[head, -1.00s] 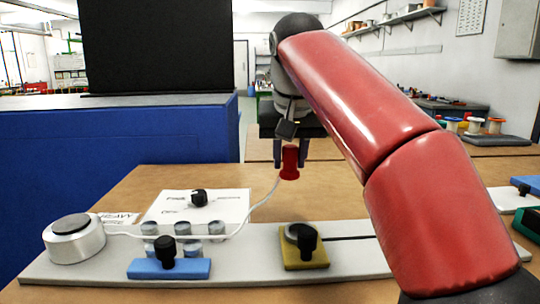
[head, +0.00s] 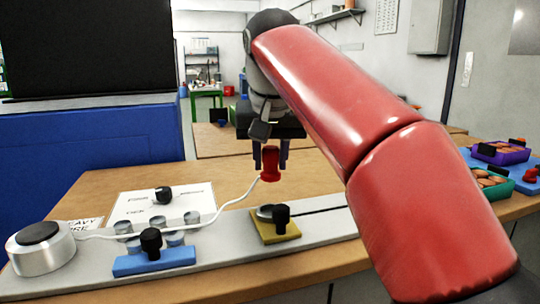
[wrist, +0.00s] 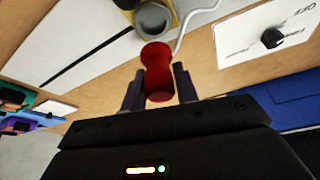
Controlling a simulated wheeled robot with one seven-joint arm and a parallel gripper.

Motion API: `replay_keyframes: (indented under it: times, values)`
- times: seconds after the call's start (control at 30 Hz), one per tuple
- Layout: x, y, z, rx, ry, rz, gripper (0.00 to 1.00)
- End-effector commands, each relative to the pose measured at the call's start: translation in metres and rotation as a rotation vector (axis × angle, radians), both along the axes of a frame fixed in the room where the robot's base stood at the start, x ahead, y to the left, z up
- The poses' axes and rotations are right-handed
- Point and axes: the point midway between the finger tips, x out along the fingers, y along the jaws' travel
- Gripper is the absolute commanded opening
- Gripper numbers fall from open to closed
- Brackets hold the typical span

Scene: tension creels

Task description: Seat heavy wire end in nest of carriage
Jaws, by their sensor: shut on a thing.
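My gripper (head: 270,158) is shut on the red wire end (head: 270,172), which hangs upright between the two fingers. It also shows in the wrist view (wrist: 157,75). A pale wire (head: 232,203) runs from it, past grey rollers, to the silver spool (head: 42,255) at left. The carriage is a yellow block (head: 288,237) with a black knob and a round grey nest (head: 264,211), on the slotted rail at centre. The wire end is above the table, apart from the carriage and, in the head view, above it. The wrist view shows the nest (wrist: 153,18) just beyond the wire end.
A blue block (head: 155,261) with a black knob stands on the pale rail plate (head: 215,257), by several grey rollers (head: 174,238). A white card (head: 140,207) with a dial lies behind. Purple (head: 500,154) and green (head: 495,187) trays sit at right.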

Motion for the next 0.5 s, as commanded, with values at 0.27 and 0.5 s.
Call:
replay_keyframes:
  times: [0.27, 0.5]
  values:
    - [0.0, 0.0, -0.027, 0.001, -0.001, 0.0, 0.07]
    - [0.0, 0.0, -0.047, 0.001, -0.001, 0.0, 0.07]
